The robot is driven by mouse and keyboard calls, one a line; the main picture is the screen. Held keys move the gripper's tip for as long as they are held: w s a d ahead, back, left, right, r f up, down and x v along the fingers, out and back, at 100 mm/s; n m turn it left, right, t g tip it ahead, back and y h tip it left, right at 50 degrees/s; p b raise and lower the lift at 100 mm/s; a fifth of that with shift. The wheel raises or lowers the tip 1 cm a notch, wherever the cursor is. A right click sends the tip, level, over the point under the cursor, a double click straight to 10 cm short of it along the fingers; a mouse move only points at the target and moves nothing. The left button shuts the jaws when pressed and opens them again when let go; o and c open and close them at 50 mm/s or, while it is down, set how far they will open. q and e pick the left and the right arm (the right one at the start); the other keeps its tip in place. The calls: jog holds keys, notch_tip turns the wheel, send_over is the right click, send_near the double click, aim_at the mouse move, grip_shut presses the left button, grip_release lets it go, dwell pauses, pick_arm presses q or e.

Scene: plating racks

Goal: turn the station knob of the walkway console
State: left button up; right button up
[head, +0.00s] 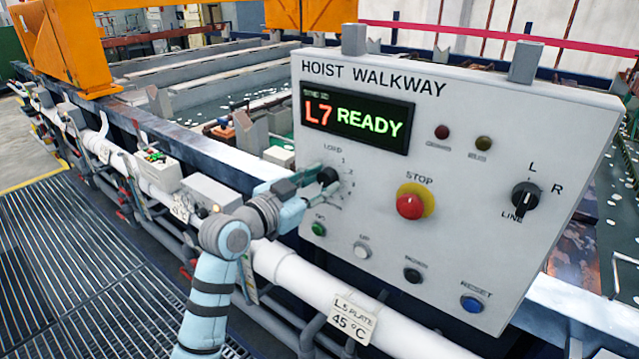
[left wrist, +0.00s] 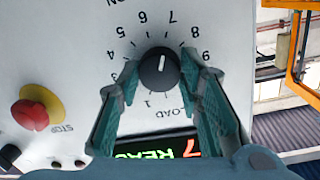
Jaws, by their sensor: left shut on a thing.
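The walkway console (head: 465,115) is a light grey panel headed HOIST WALKWAY. Its display (head: 357,120) reads L7 READY. The black station knob (head: 328,177) sits below the display, left of the red stop button (head: 410,204). In the left wrist view the knob (left wrist: 159,70) shows face-on with numbers around it, its white mark toward the 7. My left gripper (head: 312,186) is shut on the knob, one finger on each side, as the left wrist view (left wrist: 160,75) also shows. My right gripper is not in view.
A second black selector (head: 525,197), marked L, R and LINE, is at the panel's right. Green (head: 319,229), white (head: 362,250), black (head: 412,275) and blue (head: 472,303) buttons line the lower panel. A white pipe (head: 350,305) runs below. Grating floor (head: 80,260) lies at left.

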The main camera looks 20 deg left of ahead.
pick_arm(q)
jog(key=m, duration=0.5)
jog(key=shift+m+y, duration=0.3)
jog(key=shift+m, duration=0.1)
jog(key=m+b, duration=0.1)
jog(key=m, duration=0.4)
jog(key=shift+d+m+y, duration=0.1)
jog(key=shift+m+y, duration=0.3)
jog(key=o, duration=1.2)
jog(key=shift+c, duration=0.2)
jog(key=shift+s, duration=0.1)
jog(key=f+v, duration=0.1)
jog(key=v, duration=1.1)
jog(key=shift+r, duration=0.3)
